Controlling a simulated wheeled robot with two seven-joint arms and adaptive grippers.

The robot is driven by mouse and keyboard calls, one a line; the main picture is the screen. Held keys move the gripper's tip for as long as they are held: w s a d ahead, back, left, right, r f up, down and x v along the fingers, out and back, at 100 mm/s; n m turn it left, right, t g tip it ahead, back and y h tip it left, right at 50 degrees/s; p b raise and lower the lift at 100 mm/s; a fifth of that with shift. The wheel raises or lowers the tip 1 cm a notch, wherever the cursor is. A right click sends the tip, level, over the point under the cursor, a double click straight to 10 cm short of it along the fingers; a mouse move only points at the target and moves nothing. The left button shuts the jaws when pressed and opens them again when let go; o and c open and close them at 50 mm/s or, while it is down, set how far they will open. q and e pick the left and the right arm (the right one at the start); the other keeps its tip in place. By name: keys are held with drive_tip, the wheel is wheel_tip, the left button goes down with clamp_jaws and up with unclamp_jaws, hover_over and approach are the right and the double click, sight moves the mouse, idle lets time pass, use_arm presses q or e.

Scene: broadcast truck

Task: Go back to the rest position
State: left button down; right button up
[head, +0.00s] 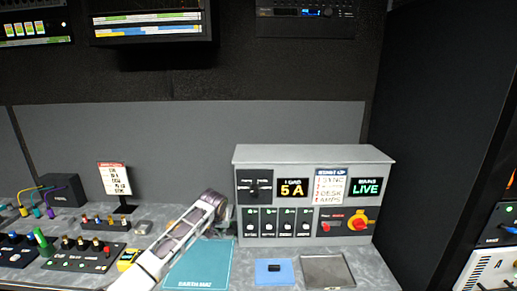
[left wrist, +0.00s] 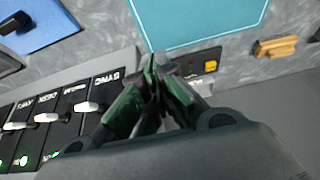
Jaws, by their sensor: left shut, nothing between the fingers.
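My left arm reaches in from the bottom of the head view, and its wrist bends down just left of the grey power box (head: 305,160). My left gripper (head: 229,222) is there, small and partly hidden by the arm. In the left wrist view my left gripper (left wrist: 153,62) is shut and empty, its dark green fingertips together above the desk. The box's black switch panels (left wrist: 50,115) with white levers show close beside the fingers. My right gripper is not in view.
A teal mat (head: 198,265) lies in front of the box, with a blue pad (head: 283,274) and a grey tray (head: 327,272) to its right. Connector panels (head: 85,254) and a small sign (head: 115,178) stand at left. A dark rack wall (head: 440,120) bounds the right.

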use_arm(q)
drive_tip(key=s+d+f+m+h, duration=0.1)
drive_tip(key=s+d+f, duration=0.15)
drive_tip(key=s, duration=0.45)
drive_tip(key=s+d+f+m+g, duration=0.1)
drive_tip(key=s+f, duration=0.3)
drive_tip(key=s, duration=0.2)
drive_tip(key=s+d+f+h, duration=0.1)
drive_tip(key=s+d+f, duration=0.1)
drive_tip(key=s+f, duration=0.35)
drive_tip(key=s+a+r+y, duration=0.15)
drive_tip(key=s+a, duration=0.25)
drive_tip(key=s, duration=0.5)
drive_tip(key=s+a+r, duration=0.2)
drive_tip(key=s+a, duration=0.3)
drive_tip(key=s, duration=0.4)
drive_tip(key=s+a+r, duration=0.1)
drive_tip(key=s+a, duration=0.3)
drive_tip(key=s, duration=0.5)
wheel_tip(320, 180, down, 35)
drive_tip(key=s+g+b, duration=0.2)
drive_tip(key=s, duration=0.1)
drive_tip(key=s+a+f+b, duration=0.1)
drive_tip(key=s+a+f, duration=0.1)
drive_tip(key=s+f, duration=0.8)
drive_tip(key=s+a+f+g+b, duration=0.1)
drive_tip(key=s+a+f, duration=0.1)
drive_tip(key=s+f, duration=0.9)
drive_tip(key=shift+s+f, duration=0.15)
drive_tip(key=shift+s, duration=0.15)
